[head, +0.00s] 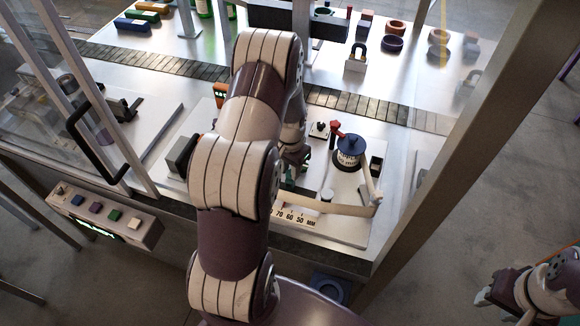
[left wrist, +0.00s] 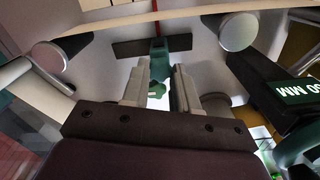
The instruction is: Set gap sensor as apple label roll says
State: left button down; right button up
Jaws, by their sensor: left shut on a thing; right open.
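My left gripper (left wrist: 159,82) is shut on a small green-teal piece (left wrist: 158,50), which seems to be the gap sensor's slider, in front of a dark bar (left wrist: 185,42). In the head view my left arm covers most of this spot. A label roll (head: 347,158) with a dark blue top stands on the machine plate, right of my left gripper. Its printed label is too small to read. A scale marked 70, 60, 50 MM (head: 292,216) lies at the plate's front. A dark display in the wrist view (left wrist: 298,92) shows a figure in MM. My right gripper (head: 486,298) is open and empty at the lower right.
A pale web strip (head: 335,208) runs along the plate's front to a post. A conveyor (head: 390,112) crosses behind. Button box (head: 103,218) stands at front left. Coloured rings and blocks lie on the back table.

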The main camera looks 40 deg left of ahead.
pick_arm(q)
jog(key=d, duration=0.1)
jog(key=w+d, duration=0.1)
jog(key=d, duration=0.1)
jog(key=w+d, duration=0.1)
jog(key=d, duration=0.1)
jog(key=shift+d+b, duration=0.25)
jog(key=shift+b, duration=0.1)
jog(key=c, duration=0.9)
grip_release()
jog(key=shift+d, duration=0.15)
jog(key=shift+o, duration=0.2)
jog(key=shift+d, duration=0.2)
jog(key=shift+a+r, duration=0.1)
jog(key=shift+r, duration=0.05)
notch_tip(320, 180, up, 12)
jog(key=b, duration=0.4)
jog(key=shift+r, duration=0.25)
